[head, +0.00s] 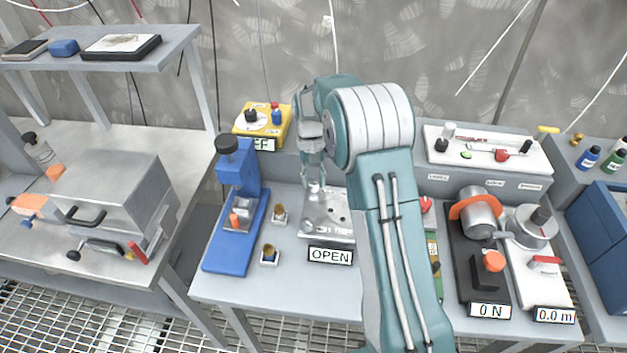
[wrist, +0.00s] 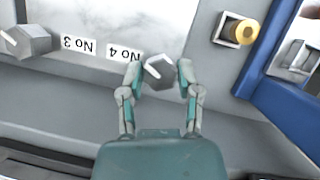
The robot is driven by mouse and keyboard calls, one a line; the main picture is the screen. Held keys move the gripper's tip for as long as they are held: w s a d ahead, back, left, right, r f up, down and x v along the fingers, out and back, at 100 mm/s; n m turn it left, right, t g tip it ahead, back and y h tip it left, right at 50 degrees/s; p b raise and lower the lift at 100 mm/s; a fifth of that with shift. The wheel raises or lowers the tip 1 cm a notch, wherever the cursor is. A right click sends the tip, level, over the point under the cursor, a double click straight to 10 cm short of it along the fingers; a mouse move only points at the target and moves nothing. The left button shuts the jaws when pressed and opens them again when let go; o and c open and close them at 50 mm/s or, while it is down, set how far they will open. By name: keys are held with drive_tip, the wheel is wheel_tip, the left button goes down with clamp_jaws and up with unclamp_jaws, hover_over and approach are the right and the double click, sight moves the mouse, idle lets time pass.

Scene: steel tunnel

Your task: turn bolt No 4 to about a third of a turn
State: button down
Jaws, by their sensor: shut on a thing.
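Bolt No 4 (wrist: 159,72) is a grey hex head with a pale line mark on its top, beside the upside-down "No 4" label (wrist: 122,54) in the wrist view. My gripper (wrist: 160,80) is shut on it, one finger on each side of the head. Bolt No 3 (wrist: 30,41), with its own label (wrist: 79,45), stands to the left on the same metal plate (wrist: 110,15). In the head view my gripper (head: 316,186) reaches down to the plate (head: 338,212) above the "OPEN" sign (head: 330,256). My arm hides part of the plate there.
A yellow box (head: 263,124) is behind. Right of my arm are a black-based device (head: 478,270) marked "0 N" and a white-based one (head: 540,285).

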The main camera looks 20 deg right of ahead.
drive_tip(key=shift+w+r+m, duration=0.1)
drive_tip(key=shift+w+m, duration=0.05)
drive_tip(key=shift+m, duration=0.25)
drive_tip(key=shift+c, duration=1.5)
unclamp_jaws()
drive_tip(key=shift+a, duration=0.1)
drive_tip(key=v, duration=1.1)
drive_tip(key=shift+r, duration=0.35)
drive_tip(key=shift+w, duration=0.1)
